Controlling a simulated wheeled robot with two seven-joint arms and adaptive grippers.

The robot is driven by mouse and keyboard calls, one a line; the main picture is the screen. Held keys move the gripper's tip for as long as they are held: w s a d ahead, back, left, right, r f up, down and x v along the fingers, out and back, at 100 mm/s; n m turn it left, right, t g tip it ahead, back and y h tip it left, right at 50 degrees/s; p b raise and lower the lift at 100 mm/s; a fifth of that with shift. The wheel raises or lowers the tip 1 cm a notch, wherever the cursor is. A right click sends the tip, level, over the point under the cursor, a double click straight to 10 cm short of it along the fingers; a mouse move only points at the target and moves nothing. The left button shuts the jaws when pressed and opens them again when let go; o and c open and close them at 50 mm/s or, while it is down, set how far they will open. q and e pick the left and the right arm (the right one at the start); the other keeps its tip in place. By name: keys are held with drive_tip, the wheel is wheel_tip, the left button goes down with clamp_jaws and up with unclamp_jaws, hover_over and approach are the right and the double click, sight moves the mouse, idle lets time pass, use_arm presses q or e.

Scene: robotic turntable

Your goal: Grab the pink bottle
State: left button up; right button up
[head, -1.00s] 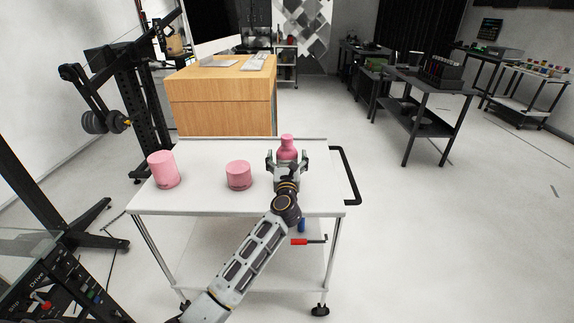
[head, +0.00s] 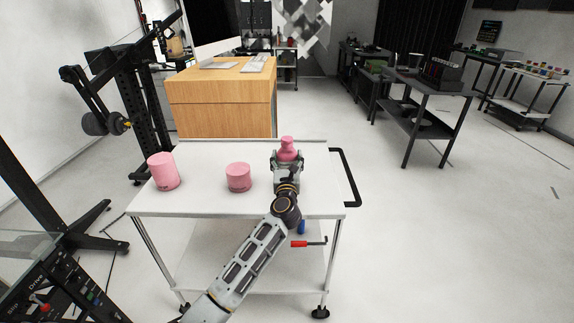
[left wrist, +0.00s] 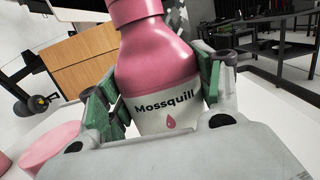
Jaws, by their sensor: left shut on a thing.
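The pink bottle (head: 287,146) stands near the right end of the white cart top. In the left wrist view the bottle (left wrist: 160,70) shows a pink shoulder and a white label reading "Mossquill" with a pink drop. My left gripper (head: 287,158) is shut on the bottle, with a green-padded finger on each side of it. In the left wrist view the gripper (left wrist: 158,95) has its fingers around the labelled body. The bottle's lower part is hidden behind the gripper. My right gripper is not in view.
A short pink cylinder (head: 238,177) and a taller pink cylinder (head: 163,171) stand on the white cart (head: 200,205), left of the bottle. A black handle (head: 347,178) is at the cart's right end. A wooden desk (head: 220,100) stands behind.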

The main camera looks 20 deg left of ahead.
sight(287, 138)
use_arm(q)
drive_tip(key=shift+r, duration=0.2)
drive_tip(key=shift+r, duration=0.6)
wheel_tip(287, 138, up, 7)
drive_tip(key=shift+p, duration=1.2)
drive_tip(key=shift+r, duration=0.7)
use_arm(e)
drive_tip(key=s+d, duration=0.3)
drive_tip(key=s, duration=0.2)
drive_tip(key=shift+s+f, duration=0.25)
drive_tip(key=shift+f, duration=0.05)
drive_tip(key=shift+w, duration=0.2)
